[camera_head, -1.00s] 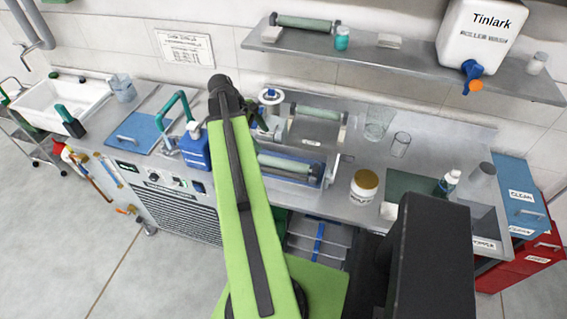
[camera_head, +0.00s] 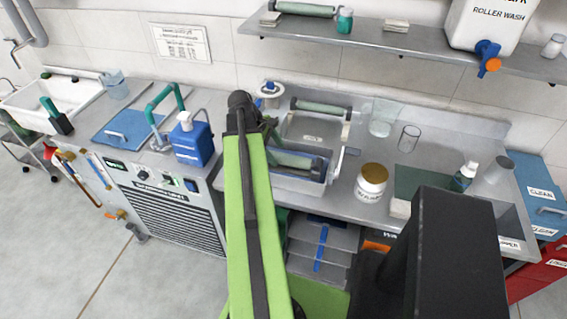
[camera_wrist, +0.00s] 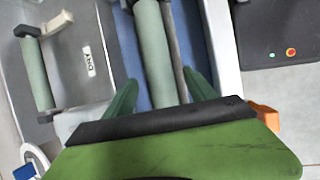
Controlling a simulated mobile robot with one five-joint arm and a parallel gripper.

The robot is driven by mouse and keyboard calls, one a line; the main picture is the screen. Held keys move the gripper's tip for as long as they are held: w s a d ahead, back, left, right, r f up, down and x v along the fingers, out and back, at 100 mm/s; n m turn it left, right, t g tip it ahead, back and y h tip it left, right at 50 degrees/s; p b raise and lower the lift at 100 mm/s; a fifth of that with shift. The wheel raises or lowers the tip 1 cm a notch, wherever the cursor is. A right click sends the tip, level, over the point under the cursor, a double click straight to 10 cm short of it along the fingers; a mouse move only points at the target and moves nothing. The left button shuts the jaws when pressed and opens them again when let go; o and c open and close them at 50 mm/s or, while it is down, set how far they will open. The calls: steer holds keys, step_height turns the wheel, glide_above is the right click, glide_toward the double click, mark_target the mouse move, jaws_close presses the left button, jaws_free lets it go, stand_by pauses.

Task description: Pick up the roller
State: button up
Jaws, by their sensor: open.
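One green roller (camera_head: 297,160) lies in a blue-lined tray (camera_head: 325,178) on the bench. In the wrist view this roller (camera_wrist: 153,50) runs lengthwise between the fingers of my open gripper (camera_wrist: 160,92). The fingers sit on either side of its near end, and I cannot tell whether they touch it. A second green roller (camera_head: 320,107) rests on a metal stand behind; it also shows at the left of the wrist view (camera_wrist: 37,75). A third roller (camera_head: 303,9) lies on the wall shelf. In the head view my gripper is mostly hidden by my arm.
A blue bottle (camera_head: 193,145) stands left of the tray. A gold-lidded jar (camera_head: 371,182), a glass (camera_head: 408,139) and a beaker (camera_head: 383,118) stand to the right. Blue (camera_head: 540,205) and red bins are at the far right.

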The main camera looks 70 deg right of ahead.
mark_target(278, 154)
steer(key=b+x, duration=0.2)
steer(key=x, duration=0.1)
steer(key=shift+f, duration=0.25)
steer(key=shift+r, duration=0.2)
steer(key=shift+c, duration=0.5)
jaws_close()
